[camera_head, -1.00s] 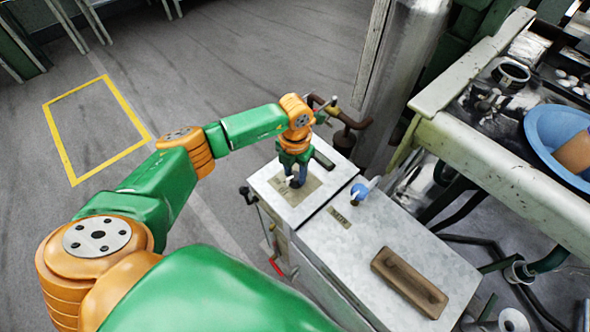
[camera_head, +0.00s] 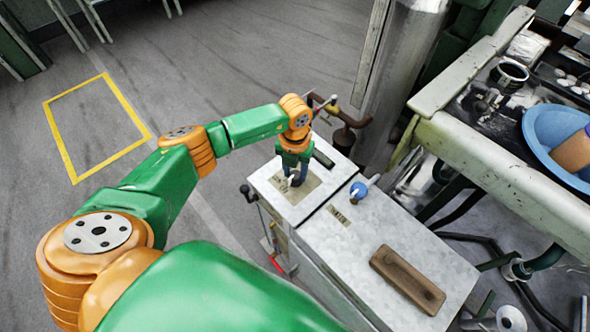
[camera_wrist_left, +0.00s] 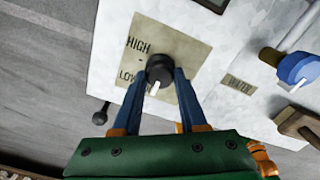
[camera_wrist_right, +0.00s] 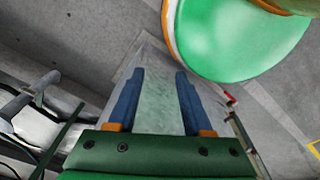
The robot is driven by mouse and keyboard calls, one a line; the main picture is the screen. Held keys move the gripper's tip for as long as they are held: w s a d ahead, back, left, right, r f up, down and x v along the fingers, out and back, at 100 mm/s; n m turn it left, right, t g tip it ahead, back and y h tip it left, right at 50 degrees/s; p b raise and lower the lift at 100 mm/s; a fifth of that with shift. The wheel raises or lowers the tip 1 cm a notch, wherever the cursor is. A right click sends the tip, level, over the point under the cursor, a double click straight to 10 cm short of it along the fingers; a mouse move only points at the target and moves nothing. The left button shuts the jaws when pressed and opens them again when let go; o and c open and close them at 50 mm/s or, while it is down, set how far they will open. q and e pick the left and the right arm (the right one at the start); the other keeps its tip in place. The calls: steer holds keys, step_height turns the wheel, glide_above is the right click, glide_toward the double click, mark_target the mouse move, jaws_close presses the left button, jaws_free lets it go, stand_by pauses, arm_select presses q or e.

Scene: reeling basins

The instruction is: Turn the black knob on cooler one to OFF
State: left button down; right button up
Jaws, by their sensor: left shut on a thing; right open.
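The black knob (camera_wrist_left: 160,68) sits on a tan plate (camera_wrist_left: 183,40) lettered HIGH and LOW in the left wrist view. Its white pointer is turned toward the lower edge of the picture, past the LOW mark. My left gripper (camera_wrist_left: 163,76) is shut on the knob, one blue finger on each side. In the head view my left gripper (camera_head: 295,181) reaches down to the plate on the grey metal cooler top (camera_head: 267,184), and the fingers partly hide the knob. My right gripper (camera_wrist_right: 158,76) is open and empty, above a grey surface in the right wrist view.
A blue valve (camera_head: 358,191) and a brown handle (camera_head: 408,279) are on the adjoining lid (camera_head: 375,235). A pipe (camera_head: 345,122) stands behind my left gripper. A bench with a blue basin (camera_head: 550,128) is at the right. Open floor lies to the left.

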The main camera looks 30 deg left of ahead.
mark_target(295, 175)
arm_select(q)
steer(key=shift+c, duration=2.2)
jaws_free()
steer(key=shift+r, duration=0.1)
step_height(295, 175, up, 7)
steer(key=shift+f, duration=0.1)
